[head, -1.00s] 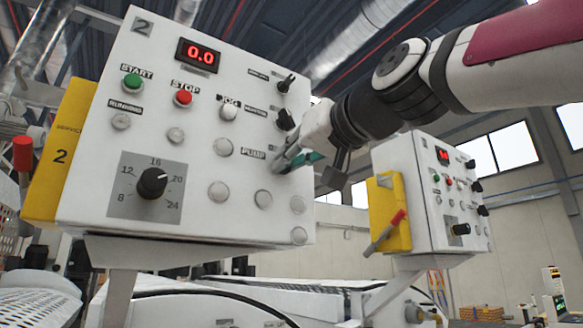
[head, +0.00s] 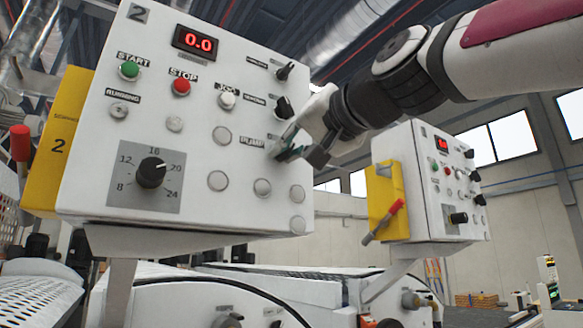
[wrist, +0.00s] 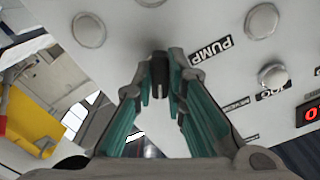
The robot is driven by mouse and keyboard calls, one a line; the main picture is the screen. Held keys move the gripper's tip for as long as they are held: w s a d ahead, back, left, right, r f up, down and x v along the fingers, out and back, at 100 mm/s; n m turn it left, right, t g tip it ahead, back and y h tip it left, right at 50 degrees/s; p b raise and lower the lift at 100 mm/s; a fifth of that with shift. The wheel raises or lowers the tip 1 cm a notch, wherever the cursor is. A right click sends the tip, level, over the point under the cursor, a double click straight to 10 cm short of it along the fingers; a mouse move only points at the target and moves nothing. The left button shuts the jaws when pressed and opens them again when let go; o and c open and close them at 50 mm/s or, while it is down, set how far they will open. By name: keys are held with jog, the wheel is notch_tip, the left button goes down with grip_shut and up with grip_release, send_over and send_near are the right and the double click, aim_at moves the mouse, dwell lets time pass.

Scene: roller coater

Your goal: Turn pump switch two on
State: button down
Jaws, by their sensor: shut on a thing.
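The control panel marked 2 (head: 105,200) is a white tilted box in the head view. Its PUMP label (head: 258,142) also shows in the wrist view (wrist: 211,49). My gripper (head: 288,150) is at the panel's right side. In the wrist view its teal-padded fingers (wrist: 160,82) are closed around the knob, one on each side.
Two other black knobs (head: 284,71) (head: 284,107) sit just above my gripper. The red display (head: 199,43) reads 0.0. A dial (head: 151,172) is lower left. A second panel with a yellow box (head: 388,190) stands to the right.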

jog(key=shift+f, duration=0.1)
jog(key=c, duration=1.6)
grip_release()
jog(key=v, duration=1.2)
